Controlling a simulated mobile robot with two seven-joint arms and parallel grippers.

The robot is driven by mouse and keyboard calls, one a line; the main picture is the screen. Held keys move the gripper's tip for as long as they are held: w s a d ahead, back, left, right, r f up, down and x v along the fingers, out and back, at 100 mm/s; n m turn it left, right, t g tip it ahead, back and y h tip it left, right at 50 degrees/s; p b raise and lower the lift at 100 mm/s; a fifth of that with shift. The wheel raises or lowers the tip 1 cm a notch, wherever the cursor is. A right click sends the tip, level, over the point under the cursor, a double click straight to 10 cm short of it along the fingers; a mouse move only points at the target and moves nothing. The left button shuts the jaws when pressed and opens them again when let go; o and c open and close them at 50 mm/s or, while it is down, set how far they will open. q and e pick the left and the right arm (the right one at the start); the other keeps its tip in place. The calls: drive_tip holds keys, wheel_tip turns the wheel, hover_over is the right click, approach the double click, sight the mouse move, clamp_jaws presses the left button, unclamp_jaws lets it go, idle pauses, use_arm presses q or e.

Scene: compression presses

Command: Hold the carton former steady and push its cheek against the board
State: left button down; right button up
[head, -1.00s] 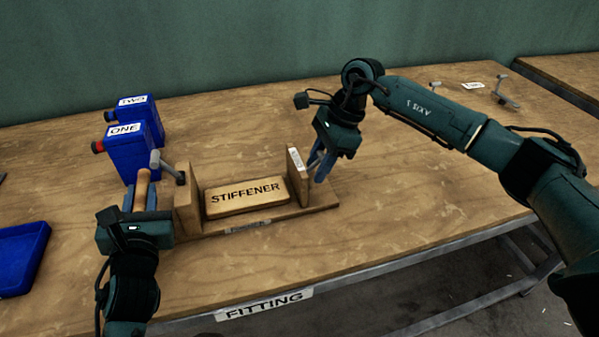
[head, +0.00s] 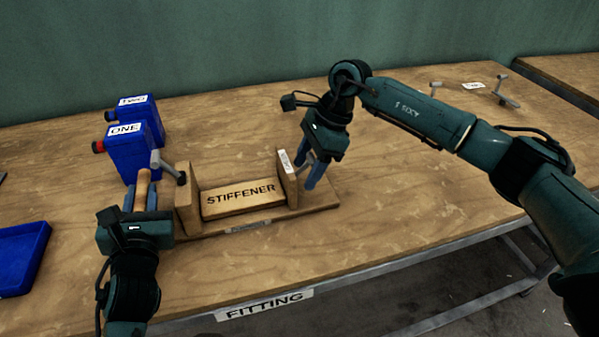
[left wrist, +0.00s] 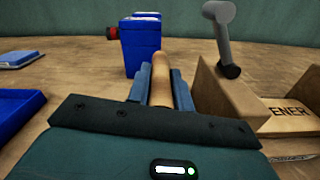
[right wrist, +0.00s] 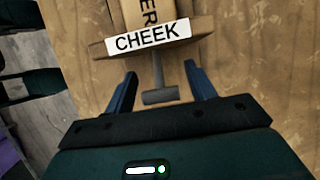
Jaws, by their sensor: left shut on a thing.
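The carton former's wooden base (head: 255,222) lies on the bench with an upright block (head: 188,195) at its left end. The board marked STIFFENER (head: 243,199) lies between that block and the cheek (head: 287,178) on the right, its right end close against or touching the cheek. My left gripper (head: 140,196) is shut on a round wooden handle (left wrist: 161,82) beside the left block. My right gripper (head: 314,172) is open beyond the cheek's outer face. In the right wrist view its fingers stand either side of a grey T-handle (right wrist: 160,96) by the cheek label; fingertip contact is unclear.
Blue containers marked ONE (head: 130,153) and TWO (head: 140,110) stand behind the left gripper. A grey lever (head: 168,165) rises by the left block. A blue tray (head: 22,258) lies at the left. The bench's right side is mostly clear.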

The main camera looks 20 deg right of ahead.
drive_tip(key=v, duration=1.2)
use_arm(q)
drive_tip(key=c, duration=1.2)
unclamp_jaws()
drive_tip(key=shift+o, duration=0.2)
drive_tip(key=shift+s, duration=0.1)
